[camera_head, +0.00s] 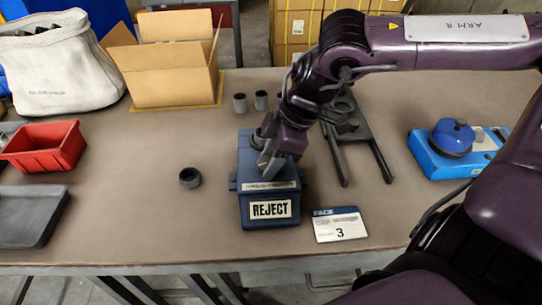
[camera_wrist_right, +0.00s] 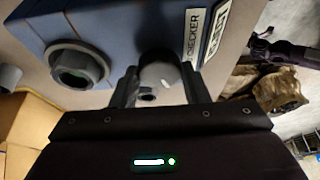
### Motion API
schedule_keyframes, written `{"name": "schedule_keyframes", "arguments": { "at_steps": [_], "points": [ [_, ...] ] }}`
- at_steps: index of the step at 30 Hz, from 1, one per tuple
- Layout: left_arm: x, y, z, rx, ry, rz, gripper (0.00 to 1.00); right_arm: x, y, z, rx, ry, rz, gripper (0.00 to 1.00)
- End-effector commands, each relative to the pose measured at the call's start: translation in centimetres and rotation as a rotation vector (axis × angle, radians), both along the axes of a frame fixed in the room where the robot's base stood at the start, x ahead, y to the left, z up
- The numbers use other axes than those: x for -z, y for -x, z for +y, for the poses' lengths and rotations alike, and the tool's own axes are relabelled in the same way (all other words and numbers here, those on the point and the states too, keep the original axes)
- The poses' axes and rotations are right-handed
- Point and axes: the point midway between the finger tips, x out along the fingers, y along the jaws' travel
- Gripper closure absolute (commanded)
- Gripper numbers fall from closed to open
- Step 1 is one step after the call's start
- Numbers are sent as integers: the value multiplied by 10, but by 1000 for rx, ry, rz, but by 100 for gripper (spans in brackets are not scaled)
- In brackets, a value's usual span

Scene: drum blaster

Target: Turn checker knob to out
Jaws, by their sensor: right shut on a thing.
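The checker is a dark blue box (camera_head: 245,210) on the table, with a white REJECT label (camera_head: 270,209) on its front. My right gripper (camera_head: 268,165) reaches down onto its top from above. In the right wrist view, the dark round knob (camera_wrist_right: 158,70) with a short white mark sits between the two fingers of the right gripper (camera_wrist_right: 160,88), which is shut on it. The CHECKER label (camera_wrist_right: 192,35) is beside the knob. In the head view the gripper hides the knob, and I cannot read its setting. My left gripper is not in view.
A round socket (camera_wrist_right: 78,67) is beside the knob on the checker. A dark ring (camera_head: 190,178) lies to the left, and a card marked 3 (camera_head: 340,224) to the right. A dark forked stand (camera_head: 361,135) is close behind on the right. A blue device (camera_head: 440,160) stands farther right.

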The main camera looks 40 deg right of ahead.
Motion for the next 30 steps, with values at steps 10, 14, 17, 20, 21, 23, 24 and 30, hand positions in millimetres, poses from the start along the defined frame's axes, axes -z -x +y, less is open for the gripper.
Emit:
{"name": "schedule_keyframes", "arguments": {
  "at_steps": [10, 14, 17, 20, 21, 23, 24, 30],
  "points": [
    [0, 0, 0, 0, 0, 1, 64, 0, -1, -1, -146, 0, 2, 81],
    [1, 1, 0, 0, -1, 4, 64, 1, -2, -1, -252, 2, 3, 81],
    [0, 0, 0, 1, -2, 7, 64, 1, -2, -1, -346, 2, 3, 81],
    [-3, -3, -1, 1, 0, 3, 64, 1, -3, -1, -443, 2, 2, 81],
    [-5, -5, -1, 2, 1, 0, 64, 1, -3, -1, -481, 2, 3, 81],
    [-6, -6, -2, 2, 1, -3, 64, 1, -3, -1, -538, 1, 5, 81],
    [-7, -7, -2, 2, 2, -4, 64, 1, -4, -1, -576, 2, 4, 81],
    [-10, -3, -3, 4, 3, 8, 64, 1, -5, -1, -765, 2, 4, 81]
  ]
}}
